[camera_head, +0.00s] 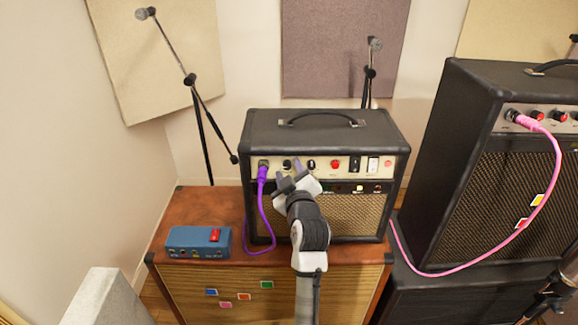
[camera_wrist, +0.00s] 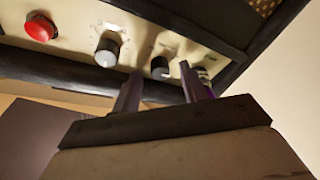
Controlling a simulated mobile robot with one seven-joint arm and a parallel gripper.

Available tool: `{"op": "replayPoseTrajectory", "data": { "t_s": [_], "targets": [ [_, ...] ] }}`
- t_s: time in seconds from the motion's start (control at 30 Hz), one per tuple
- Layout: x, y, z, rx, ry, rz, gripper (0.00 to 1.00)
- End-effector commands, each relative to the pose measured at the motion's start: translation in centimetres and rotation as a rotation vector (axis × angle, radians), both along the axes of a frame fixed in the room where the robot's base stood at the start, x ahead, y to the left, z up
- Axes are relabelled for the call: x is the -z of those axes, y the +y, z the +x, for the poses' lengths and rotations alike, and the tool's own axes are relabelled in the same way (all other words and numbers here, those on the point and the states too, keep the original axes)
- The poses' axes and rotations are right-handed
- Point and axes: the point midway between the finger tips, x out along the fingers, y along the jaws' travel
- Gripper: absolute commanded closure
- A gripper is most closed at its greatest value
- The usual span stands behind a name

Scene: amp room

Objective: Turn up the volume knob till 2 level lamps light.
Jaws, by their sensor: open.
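The small black amp (camera_head: 322,130) stands on the wooden cabinet with a row of controls across its pale panel. My gripper (camera_head: 290,168) is open in front of the left dark knob. In the wrist view that knob (camera_wrist: 160,68) shows between the fingertips, with no visible grip on it. The other dark knob (camera_wrist: 108,48) is left of the fingers there. One yellowish lamp (camera_head: 360,188) glows below the panel; my gripper may hide others.
A purple cable (camera_head: 262,178) is plugged in just left of the knobs. A blue pedal box (camera_head: 198,241) sits on the wooden cabinet (camera_head: 205,205). A larger amp (camera_head: 455,150) with a pink cable (camera_head: 535,190) stands at right. Microphone stands are behind.

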Motion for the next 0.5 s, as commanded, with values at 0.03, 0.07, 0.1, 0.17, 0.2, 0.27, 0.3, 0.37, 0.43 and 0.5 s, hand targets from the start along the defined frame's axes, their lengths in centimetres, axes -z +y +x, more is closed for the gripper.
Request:
{"op": "replayPoseTrajectory", "data": {
  "t_s": [0.03,0.07,0.1,0.17,0.2,0.27,0.3,0.37,0.43,0.5],
  "targets": [
    [-0.08,0.11,0.35,-0.001,0.001,0.000,0.57],
    [-0.06,0.14,0.47,-0.001,0.001,0.000,0.57],
    [-0.01,0.16,0.61,0.000,0.000,0.000,0.57],
    [0.03,0.17,0.72,0.000,0.000,0.000,0.57],
    [0.05,0.18,0.75,0.000,0.000,0.000,0.57],
    [0.06,0.17,0.75,0.000,0.000,0.000,0.57],
    [0.06,0.16,0.74,0.000,0.000,0.000,0.57],
    [0.06,0.16,0.73,0.000,0.000,0.000,0.57],
    [0.06,0.15,0.72,0.000,0.000,0.000,0.64],
    [0.06,0.15,0.71,0.000,0.000,0.000,0.73]
  ]
}}
